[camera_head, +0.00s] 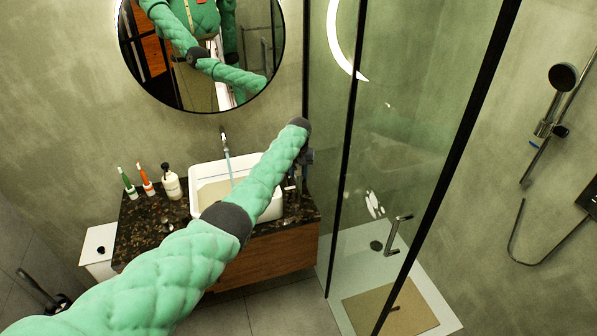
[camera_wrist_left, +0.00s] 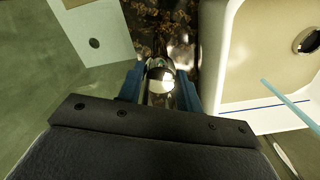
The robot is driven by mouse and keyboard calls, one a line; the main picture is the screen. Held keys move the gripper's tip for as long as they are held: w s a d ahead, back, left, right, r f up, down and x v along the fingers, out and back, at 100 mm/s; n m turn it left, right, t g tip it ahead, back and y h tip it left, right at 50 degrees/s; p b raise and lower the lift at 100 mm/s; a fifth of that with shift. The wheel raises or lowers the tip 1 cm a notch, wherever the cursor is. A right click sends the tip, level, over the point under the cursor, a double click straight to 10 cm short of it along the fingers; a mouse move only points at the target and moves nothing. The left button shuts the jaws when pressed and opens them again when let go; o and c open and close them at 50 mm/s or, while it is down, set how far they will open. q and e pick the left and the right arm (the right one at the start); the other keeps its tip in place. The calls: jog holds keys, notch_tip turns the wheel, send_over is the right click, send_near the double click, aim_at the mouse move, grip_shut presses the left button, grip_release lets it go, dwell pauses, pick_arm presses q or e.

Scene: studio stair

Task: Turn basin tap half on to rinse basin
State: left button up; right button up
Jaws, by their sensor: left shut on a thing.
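The white basin (camera_head: 196,205) is set in a dark speckled counter. Its spout (camera_head: 224,138) is on the wall behind, and a thin pale blue stream of water (camera_head: 228,167) falls from it into the basin. The stream also shows in the left wrist view (camera_wrist_left: 290,105), beside the basin (camera_wrist_left: 232,85) and its drain hole. My left arm reaches across the basin's front right. My left gripper (camera_wrist_left: 160,88) is shut on the shiny chrome tap handle (camera_wrist_left: 160,75), which stands on the counter beside the basin. In the head view the gripper is mostly hidden behind my arm. My right gripper is not in view.
Two toothbrushes in holders (camera_head: 147,187) and a soap bottle (camera_head: 170,183) stand on the counter's left. A glass shower screen with black frames (camera_head: 345,150) rises close to the right of my left wrist. A round mirror (camera_head: 200,55) hangs above.

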aim_at(299, 173)
pick_arm(q)
jog(key=shift+w+r+n, duration=0.1)
jog(key=shift+r+n, duration=0.05)
jog(key=shift+n, duration=0.35)
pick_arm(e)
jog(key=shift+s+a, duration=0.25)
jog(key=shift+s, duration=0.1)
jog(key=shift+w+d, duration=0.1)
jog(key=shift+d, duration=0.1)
pick_arm(q)
jog(key=o, duration=0.9)
jog(key=shift+o, duration=0.5)
jog(key=shift+r, duration=0.2)
notch_tip(299, 173, up, 7)
jog(key=shift+f+b, duration=0.2)
jog(key=shift+b, duration=1.05)
jog(key=shift+r, duration=0.35)
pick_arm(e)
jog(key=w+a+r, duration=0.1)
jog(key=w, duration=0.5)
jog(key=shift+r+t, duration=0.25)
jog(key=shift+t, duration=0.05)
pick_arm(q)
jog(key=shift+f, duration=0.1)
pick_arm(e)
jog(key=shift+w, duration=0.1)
